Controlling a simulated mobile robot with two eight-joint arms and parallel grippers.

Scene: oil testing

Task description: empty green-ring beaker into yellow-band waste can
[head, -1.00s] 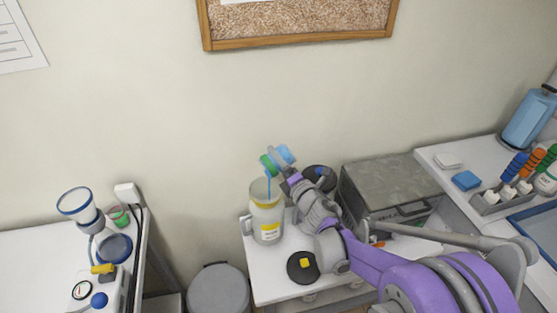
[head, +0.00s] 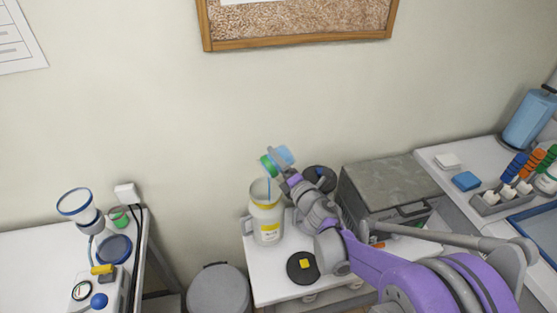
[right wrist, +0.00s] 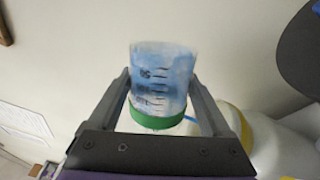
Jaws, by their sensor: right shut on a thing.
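The green-ring beaker (head: 285,155) is tipped far over, its green-ringed end (head: 267,164) low and to the left, above the waste can's mouth. A thin blue stream (head: 268,186) runs from it down into the can. The yellow-band waste can (head: 266,222) stands upright, open and whitish, on a small white table. My right gripper (head: 281,165) is shut on the beaker. In the right wrist view, both fingers flank the clear beaker (right wrist: 160,75), which has dark marks and blue liquid on its wall. My left gripper is not in view.
A grey box (head: 390,185) stands right. A grey bin (head: 218,290) is left of the table. A small green-rimmed cup (head: 118,217) is on the left bench.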

